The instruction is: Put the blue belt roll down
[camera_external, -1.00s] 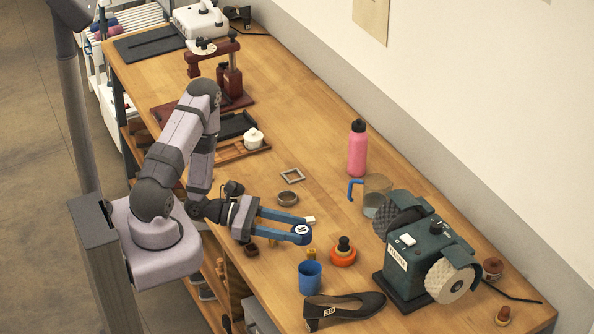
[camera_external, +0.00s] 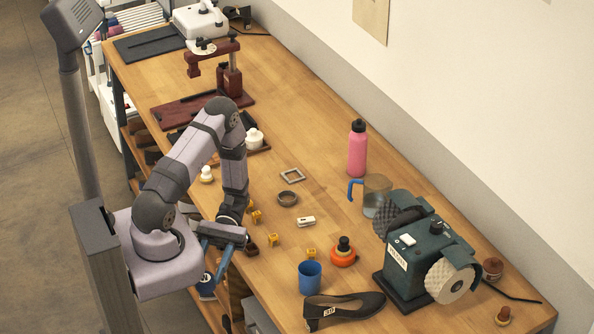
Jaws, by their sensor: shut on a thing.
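The blue belt roll (camera_external: 206,288) is a small dark blue roll with a white mark. My gripper (camera_external: 213,272) points down and is shut on it. It holds the roll beside the near left edge of the workbench (camera_external: 330,130), close to my arm's base and lower in the picture than the tabletop edge. Whether the roll touches anything beneath it cannot be told from this view.
A green grinder (camera_external: 415,255) is at right. The middle back of the bench is clear.

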